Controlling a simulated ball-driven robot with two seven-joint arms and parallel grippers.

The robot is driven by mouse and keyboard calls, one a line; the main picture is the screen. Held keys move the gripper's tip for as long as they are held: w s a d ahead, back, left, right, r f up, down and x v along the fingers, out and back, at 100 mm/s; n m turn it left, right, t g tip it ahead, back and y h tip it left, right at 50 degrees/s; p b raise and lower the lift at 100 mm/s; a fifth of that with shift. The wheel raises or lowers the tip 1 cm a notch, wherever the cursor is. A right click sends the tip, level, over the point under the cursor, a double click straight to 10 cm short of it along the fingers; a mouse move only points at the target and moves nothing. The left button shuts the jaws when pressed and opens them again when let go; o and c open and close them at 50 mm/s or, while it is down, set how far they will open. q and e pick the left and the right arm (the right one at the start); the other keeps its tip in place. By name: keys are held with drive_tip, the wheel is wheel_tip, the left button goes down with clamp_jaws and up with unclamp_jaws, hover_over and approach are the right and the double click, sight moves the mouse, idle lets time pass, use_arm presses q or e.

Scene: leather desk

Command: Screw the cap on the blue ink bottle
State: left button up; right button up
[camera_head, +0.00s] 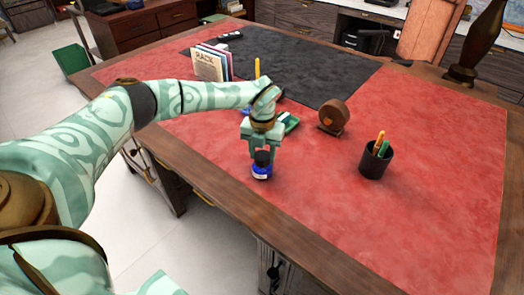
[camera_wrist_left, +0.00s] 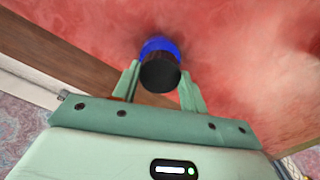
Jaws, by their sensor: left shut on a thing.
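The blue ink bottle (camera_head: 262,172) stands upright on the red leather near the desk's front-left edge. The black cap (camera_head: 262,157) is right over the bottle's mouth, in line with it; I cannot tell how far it is threaded. My left gripper (camera_head: 262,150) points down from above and is shut on the cap. In the left wrist view the dark cap (camera_wrist_left: 160,74) sits between the two fingers, with the blue bottle (camera_wrist_left: 158,46) showing just behind it. The bottle's neck is hidden by the cap. My right gripper is not in view.
A black pen cup (camera_head: 375,162) and a round brown object (camera_head: 333,118) stand to the right. A green item (camera_head: 291,123) lies just behind the gripper. Books (camera_head: 211,64) stand farther back. The front-right leather is clear.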

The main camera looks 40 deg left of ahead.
use_arm(q)
drive_tip(key=m+p, duration=0.1)
drive_tip(key=m, duration=0.1)
drive_tip(key=shift+r+m, duration=0.1)
drive_tip(key=shift+m, duration=0.9)
drive_tip(key=m, duration=0.2)
drive_tip(key=shift+m+p, duration=0.3)
drive_tip(key=shift+m, duration=0.7)
